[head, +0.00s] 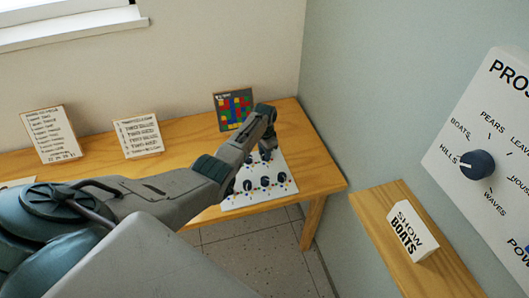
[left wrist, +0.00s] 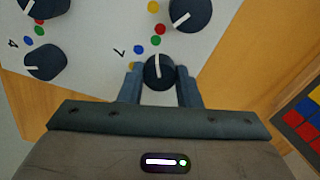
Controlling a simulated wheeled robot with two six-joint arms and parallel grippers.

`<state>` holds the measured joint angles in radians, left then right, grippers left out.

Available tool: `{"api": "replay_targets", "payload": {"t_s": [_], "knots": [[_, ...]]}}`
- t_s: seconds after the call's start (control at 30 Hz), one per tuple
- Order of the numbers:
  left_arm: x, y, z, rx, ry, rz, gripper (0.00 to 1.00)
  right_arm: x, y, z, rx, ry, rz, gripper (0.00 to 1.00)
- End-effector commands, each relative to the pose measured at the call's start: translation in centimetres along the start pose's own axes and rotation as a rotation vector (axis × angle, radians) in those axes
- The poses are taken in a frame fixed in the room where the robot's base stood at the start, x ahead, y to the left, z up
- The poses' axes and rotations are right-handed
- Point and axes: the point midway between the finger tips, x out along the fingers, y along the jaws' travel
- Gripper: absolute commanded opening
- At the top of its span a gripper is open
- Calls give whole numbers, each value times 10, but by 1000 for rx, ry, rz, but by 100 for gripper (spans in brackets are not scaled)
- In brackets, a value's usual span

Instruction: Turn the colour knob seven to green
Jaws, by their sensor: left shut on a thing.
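The white knob panel (head: 258,200) lies on the wooden table with several dark knobs and coloured dots. My left gripper (head: 267,150) reaches down onto its far part. In the left wrist view my left gripper (left wrist: 160,88) is shut on a dark round knob (left wrist: 160,70), one finger on each side. A mark like a rotated 7 (left wrist: 121,50) is printed beside this knob. Its white pointer line points up, slightly left, towards a green dot (left wrist: 155,41). A blue dot (left wrist: 138,49) lies left of that, and a yellow dot is partly hidden by the left finger. My right gripper is not in view.
Other knobs (left wrist: 190,13) sit close by on the panel. A coloured grid card (head: 234,110) stands behind it, and two text cards (head: 138,136) (head: 50,134) stand further left. At right, a shelf (head: 378,205) bears a "SHOW BOATS" block (head: 411,231) below a wall dial (head: 477,164).

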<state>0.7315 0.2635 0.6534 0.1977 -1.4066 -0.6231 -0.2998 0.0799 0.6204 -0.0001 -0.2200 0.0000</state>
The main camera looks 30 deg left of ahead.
Motion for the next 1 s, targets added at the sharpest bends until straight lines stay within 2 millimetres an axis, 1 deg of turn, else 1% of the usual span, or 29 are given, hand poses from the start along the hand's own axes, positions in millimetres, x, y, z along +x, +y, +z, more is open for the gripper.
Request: {"api": "replay_targets", "payload": {"t_s": [0.23, 0.63, 0.67, 0.73, 0.77, 1.0], "knots": [[-2, -1, -2, 45, 4, -3, 8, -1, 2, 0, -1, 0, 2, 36], [-2, -1, -2, 49, 4, -3, 8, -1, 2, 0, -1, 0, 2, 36], [-2, -1, -2, 49, 4, -4, 36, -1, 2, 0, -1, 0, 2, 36], [-2, -1, -1, 49, 4, -3, 50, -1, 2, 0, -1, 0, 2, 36], [-2, -1, -1, 49, 3, -3, 52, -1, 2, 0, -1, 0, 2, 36], [-1, 0, -1, 48, 2, -1, 52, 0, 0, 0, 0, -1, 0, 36]]}}
